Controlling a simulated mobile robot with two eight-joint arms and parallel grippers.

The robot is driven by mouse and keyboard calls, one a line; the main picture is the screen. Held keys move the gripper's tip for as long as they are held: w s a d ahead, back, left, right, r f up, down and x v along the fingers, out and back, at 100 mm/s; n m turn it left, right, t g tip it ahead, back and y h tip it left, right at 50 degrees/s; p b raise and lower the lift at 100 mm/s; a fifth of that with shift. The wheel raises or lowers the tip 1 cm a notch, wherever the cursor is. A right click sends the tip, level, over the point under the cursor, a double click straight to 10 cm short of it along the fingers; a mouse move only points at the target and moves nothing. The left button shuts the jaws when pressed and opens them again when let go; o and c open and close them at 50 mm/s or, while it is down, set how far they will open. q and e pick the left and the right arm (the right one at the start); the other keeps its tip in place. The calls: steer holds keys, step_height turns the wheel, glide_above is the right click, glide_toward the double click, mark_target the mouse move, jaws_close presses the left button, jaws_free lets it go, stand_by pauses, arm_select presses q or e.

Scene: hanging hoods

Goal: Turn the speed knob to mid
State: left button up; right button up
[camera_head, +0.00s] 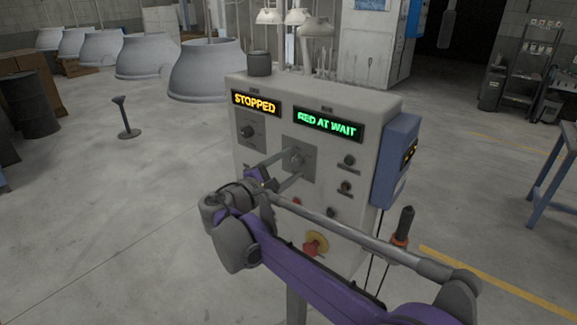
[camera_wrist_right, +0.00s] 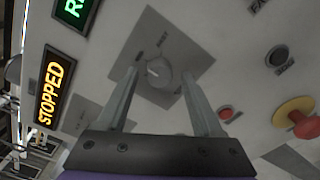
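A round grey knob (camera_head: 297,157) sits on a square darker plate in the middle of the control panel, below the green display. In the right wrist view the knob (camera_wrist_right: 158,73) has a white pointer mark toward the left side of the picture; the small labels around it are too blurred to read surely. My right gripper (camera_head: 291,164) is open in front of this plate. In the right wrist view its fingers (camera_wrist_right: 160,79) lie on either side of the knob, with gaps visible; contact does not show. My left gripper is not in view.
The panel box (camera_head: 365,98) shows an amber "STOPPED" display (camera_head: 256,103) and a green display (camera_head: 328,124). Another knob (camera_head: 247,131) sits left, black buttons (camera_head: 349,161) right, and a red emergency button (camera_head: 315,244) low.

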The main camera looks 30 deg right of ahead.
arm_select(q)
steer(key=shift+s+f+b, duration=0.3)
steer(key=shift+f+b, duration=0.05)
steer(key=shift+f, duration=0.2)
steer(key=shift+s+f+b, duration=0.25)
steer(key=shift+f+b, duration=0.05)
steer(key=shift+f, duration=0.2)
arm_select(e)
steer(key=v, duration=1.1)
steer(key=shift+w, duration=0.1)
